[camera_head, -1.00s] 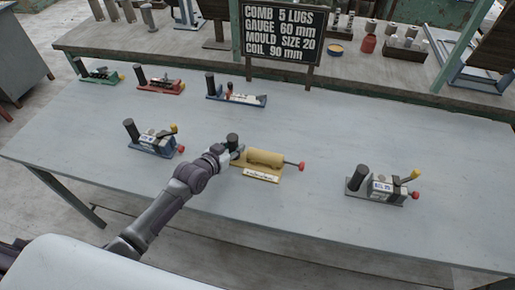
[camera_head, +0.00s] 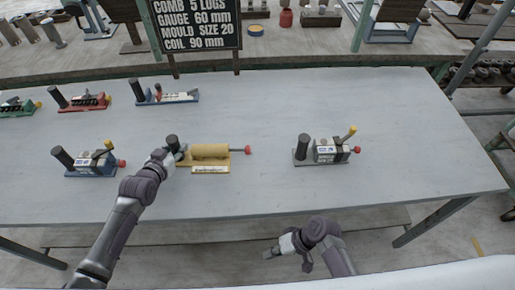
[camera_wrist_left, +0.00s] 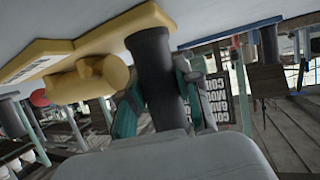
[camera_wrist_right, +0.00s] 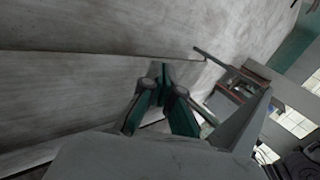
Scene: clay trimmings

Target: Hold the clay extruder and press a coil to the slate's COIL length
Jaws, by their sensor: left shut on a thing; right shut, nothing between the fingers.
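The clay extruder (camera_head: 210,153) is a yellow barrel on a yellow base, with a red-tipped rod at its right end and a dark upright post at its left end. My left gripper (camera_head: 174,152) is shut on that dark post, which also shows between its fingers in the left wrist view (camera_wrist_left: 157,80). The slate (camera_head: 196,22) stands at the back and reads COIL 90 mm. My right gripper (camera_head: 270,252) is shut and empty, low in front of the table's front edge. In the right wrist view its fingertips (camera_wrist_right: 160,75) are together.
A grey device (camera_head: 322,151) with a yellow lever stands to the extruder's right, and a blue-based one (camera_head: 90,162) to its left. Green, red (camera_head: 78,100) and blue (camera_head: 163,95) based devices stand behind. The table's (camera_head: 420,165) right part is clear.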

